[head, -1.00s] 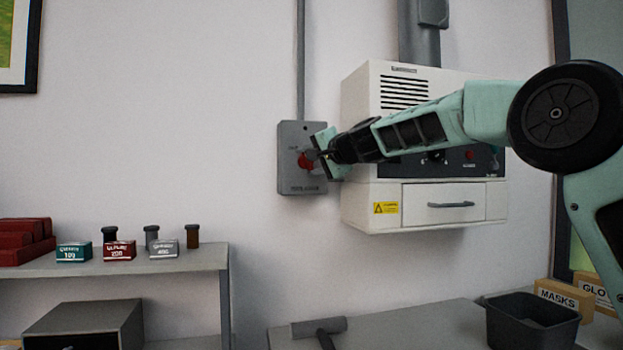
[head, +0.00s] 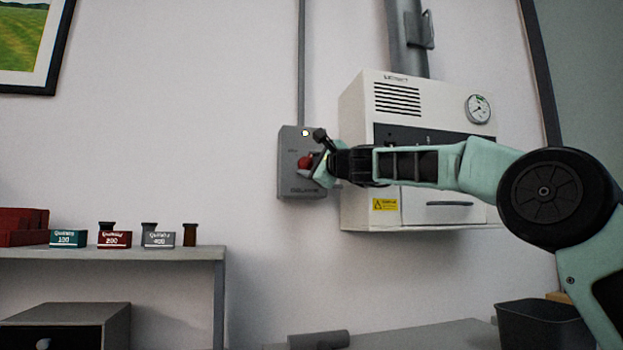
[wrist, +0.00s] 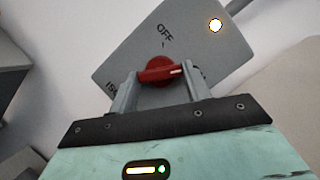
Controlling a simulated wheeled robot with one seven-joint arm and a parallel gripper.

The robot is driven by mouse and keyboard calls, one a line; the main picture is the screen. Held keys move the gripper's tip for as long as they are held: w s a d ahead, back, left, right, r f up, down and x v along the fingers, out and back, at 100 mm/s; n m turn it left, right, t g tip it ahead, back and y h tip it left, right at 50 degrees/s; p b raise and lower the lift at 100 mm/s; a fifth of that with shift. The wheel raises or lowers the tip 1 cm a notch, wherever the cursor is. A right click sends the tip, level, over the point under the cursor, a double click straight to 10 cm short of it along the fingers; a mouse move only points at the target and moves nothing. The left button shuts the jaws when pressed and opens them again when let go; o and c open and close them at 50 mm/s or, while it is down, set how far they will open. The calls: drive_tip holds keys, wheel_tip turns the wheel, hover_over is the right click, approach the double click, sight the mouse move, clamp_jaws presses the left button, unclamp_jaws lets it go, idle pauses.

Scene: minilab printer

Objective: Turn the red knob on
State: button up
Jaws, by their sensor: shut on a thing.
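The red knob (wrist: 157,71) sits on a grey wall switch box (wrist: 118,69), and it also shows in the head view (head: 305,161). My gripper (wrist: 160,78) is shut on the knob, with one finger on each side of it. The knob's white mark is at its right end in the wrist view, turned away from the OFF label. A small lamp (wrist: 215,25) on the box glows, and it is lit in the head view too (head: 305,133). In the head view my gripper (head: 318,167) partly hides the box's right side.
A white wall cabinet (head: 357,150) with a gauge and a drawer hangs just right of the switch box, behind my arm. A shelf (head: 120,254) with small labelled boxes stands lower left. A dark bin (head: 540,325) stands lower right.

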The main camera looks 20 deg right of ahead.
drive_tip(key=shift+a+f+m+t+h+b, duration=0.15)
drive_tip(key=shift+m+t+h+b, duration=0.15)
drive_tip(key=shift+m+b, duration=0.55)
drive_tip(key=shift+d+f+m+t+h+b, duration=0.15)
drive_tip(key=shift+m+t+h+b, duration=0.3)
drive_tip(key=shift+m, duration=0.6)
drive_tip(key=shift+r, duration=0.1)
drive_tip(key=o, duration=1)
drive_tip(key=shift+c, duration=0.2)
drive_tip(key=shift+b, duration=0.3)
drive_tip(key=b+v, duration=1.2)
drive_tip(key=v, duration=0.5)
drive_tip(key=shift+s+d, duration=0.1)
drive_tip(key=shift+d, duration=0.05)
